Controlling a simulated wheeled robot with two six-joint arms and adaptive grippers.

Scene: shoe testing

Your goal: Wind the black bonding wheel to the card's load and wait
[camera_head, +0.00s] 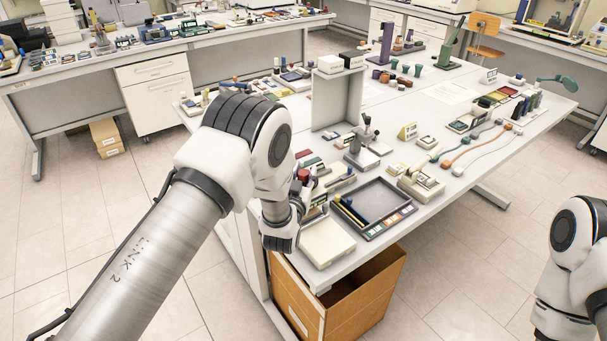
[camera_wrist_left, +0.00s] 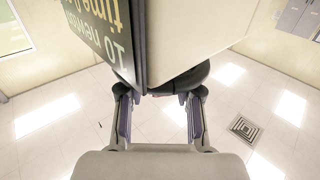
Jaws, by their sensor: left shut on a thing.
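In the left wrist view my left gripper (camera_wrist_left: 160,98) has its two fingers on either side of a dark rounded part, which I take for the black bonding wheel (camera_wrist_left: 186,80). The wheel is mostly hidden by a pale block (camera_wrist_left: 195,35) in front of it. A dark card (camera_wrist_left: 104,32) with yellowish lettering stands beside the block; its text is upside down and reads in part "10 newton" and "time". In the head view my left arm's wrist covers the gripper and the wheel by the table's near left edge. My right gripper is out of view.
A grey tray (camera_head: 341,219) with coloured labels lies near the table's front edge, beside a pale flat box (camera_head: 326,243). A small metal stand (camera_head: 364,149) and an upright grey panel (camera_head: 318,106) stand behind. An open wooden bin (camera_head: 340,300) is below the table.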

